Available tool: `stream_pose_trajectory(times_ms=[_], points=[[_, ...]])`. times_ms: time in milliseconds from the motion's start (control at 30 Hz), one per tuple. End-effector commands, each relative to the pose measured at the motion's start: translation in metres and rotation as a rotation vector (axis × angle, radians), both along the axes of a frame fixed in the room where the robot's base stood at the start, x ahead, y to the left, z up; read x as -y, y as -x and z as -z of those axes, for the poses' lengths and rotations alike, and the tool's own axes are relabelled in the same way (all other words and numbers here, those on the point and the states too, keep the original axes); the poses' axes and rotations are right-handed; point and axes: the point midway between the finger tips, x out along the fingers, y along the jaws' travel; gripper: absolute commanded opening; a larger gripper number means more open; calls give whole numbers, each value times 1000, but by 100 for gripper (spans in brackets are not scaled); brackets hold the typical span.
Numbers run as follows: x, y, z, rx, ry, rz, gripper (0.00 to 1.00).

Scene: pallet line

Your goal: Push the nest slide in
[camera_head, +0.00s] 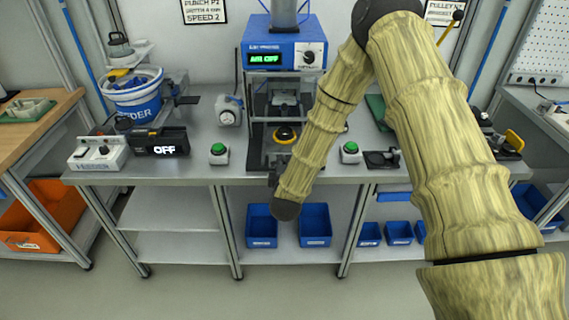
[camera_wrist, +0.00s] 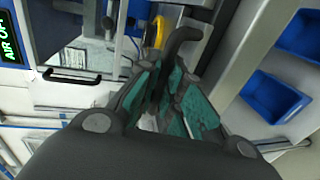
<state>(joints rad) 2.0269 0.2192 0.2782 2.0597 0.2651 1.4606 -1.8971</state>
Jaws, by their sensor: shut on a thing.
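The nest slide's dark base (camera_head: 256,153) shows under the blue press, at the front of the bench. My forearm hides part of this area in the head view. A black bent handle (camera_wrist: 184,36), apparently the slide's, runs between my fingers in the wrist view. My gripper (camera_wrist: 165,92), with green finger pads, is shut on this handle. A black and yellow round part (camera_head: 286,134) sits over the base. How far in the slide stands cannot be told.
The blue press (camera_head: 285,54) displays "AIR OFF". Green buttons (camera_head: 219,150) (camera_head: 350,149) stand on both sides of the slide. A box reading "OFF" (camera_head: 163,143) and a blue bucket (camera_head: 134,92) are at the left. Blue bins (camera_head: 314,224) sit below.

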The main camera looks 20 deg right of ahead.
Motion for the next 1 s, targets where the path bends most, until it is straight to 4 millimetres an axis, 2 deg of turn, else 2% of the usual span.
stream_pose_trajectory(times_ms=[367,1000], points=[[7,-26,0,3,5,-2,0],[30,-108,0,5,2,-1,0]])
